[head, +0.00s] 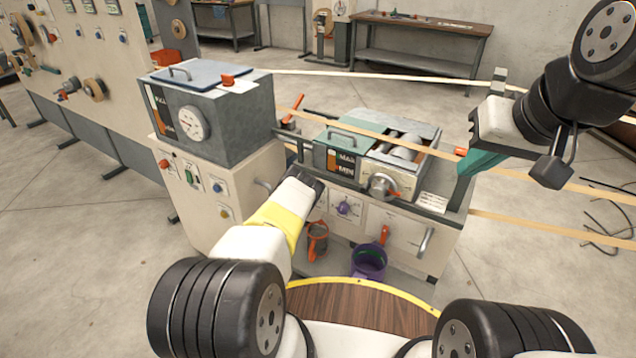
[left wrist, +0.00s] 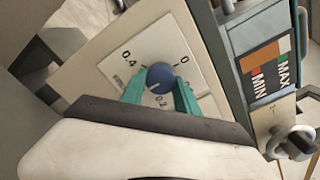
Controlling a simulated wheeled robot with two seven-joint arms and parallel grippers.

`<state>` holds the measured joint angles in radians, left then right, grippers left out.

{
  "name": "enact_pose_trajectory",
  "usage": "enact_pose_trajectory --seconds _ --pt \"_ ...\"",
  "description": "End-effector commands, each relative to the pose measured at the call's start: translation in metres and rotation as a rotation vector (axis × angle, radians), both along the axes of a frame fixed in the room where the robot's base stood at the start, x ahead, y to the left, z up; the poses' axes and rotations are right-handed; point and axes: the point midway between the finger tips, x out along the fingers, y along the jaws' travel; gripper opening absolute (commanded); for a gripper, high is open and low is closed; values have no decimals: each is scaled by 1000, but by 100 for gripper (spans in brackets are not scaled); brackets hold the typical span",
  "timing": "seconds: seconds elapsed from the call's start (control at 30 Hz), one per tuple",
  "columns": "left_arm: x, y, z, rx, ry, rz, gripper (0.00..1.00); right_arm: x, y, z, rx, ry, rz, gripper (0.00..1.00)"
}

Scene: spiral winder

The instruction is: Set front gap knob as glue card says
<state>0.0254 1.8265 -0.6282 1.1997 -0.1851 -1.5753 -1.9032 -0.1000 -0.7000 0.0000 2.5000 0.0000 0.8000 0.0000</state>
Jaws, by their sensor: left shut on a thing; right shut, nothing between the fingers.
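In the left wrist view a blue round knob (left wrist: 160,76) sits on a white dial plate (left wrist: 112,72) marked 0, 0.2 and 0.4. A short pale mark shows on the knob's lower left; its exact reading is unclear. My left gripper (left wrist: 158,88) has its green fingers on both sides of this knob, shut on it. In the head view my left gripper (head: 305,182) is at the machine front and hides the knob. My right gripper (head: 468,166) is shut and empty, above the machine's right end. A small white card (head: 433,202) lies there; its text is too small to read.
A purple knob (head: 343,208) on another dial is close right of my left gripper. A metal handwheel (head: 382,187) and MAX/MIN panel (head: 338,162) stand above. A purple bucket (head: 369,261) is below. Tan strips (head: 405,142) cross above the machine.

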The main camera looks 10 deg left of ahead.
Motion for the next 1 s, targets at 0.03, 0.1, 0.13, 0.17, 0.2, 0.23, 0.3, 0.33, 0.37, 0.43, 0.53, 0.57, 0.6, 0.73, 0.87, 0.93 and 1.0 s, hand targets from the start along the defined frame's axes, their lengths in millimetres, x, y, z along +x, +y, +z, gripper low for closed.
enact_pose_trajectory --seconds 0.03,0.1,0.13,0.17,0.2,0.23,0.3,0.33,0.37,0.43,0.53,0.57,0.6,0.73,0.87,0.93,1.0 --pt "-1 -1 -2 -1 4 -1 0 0 0 0 0 0 0 0" --pt "-1 -1 -2 -1 4 -1 39 0 0 0 0 0 0 0" --pt "-1 -1 -2 -1 4 -1 45 0 0 0 0 0 0 0" --pt "-1 -1 -2 -1 4 -1 51 0 0 0 0 0 0 0" --pt "-1 -1 -2 -1 4 -1 58 0 0 0 0 0 0 0" --pt "-1 -1 -1 -1 3 0 59 0 0 0 0 0 0 0" --pt "-1 0 -1 -1 3 -1 59 0 0 0 0 0 0 0" --pt "-1 0 -1 -1 3 -1 59 0 0 0 0 0 0 0" --pt "-1 0 -1 -1 3 -1 59 0 0 0 0 0 0 0" --pt "0 0 -1 -1 2 0 59 0 0 0 0 0 0 0" --pt "-2 0 -1 0 2 0 59 0 0 0 0 0 0 0" --pt "-3 1 -1 -1 3 1 59 0 0 0 0 0 0 0" --pt "-6 2 -1 -1 4 1 59 0 0 0 0 0 0 0" --pt "-24 9 -1 0 5 1 59 0 0 0 0 0 0 0" --pt "-46 17 -2 1 4 1 59 0 0 0 0 0 0 0" --pt "-56 20 -2 1 4 1 59 0 0 0 0 0 0 0" --pt "-64 23 -2 0 4 1 59 0 0 0 0 0 0 0"
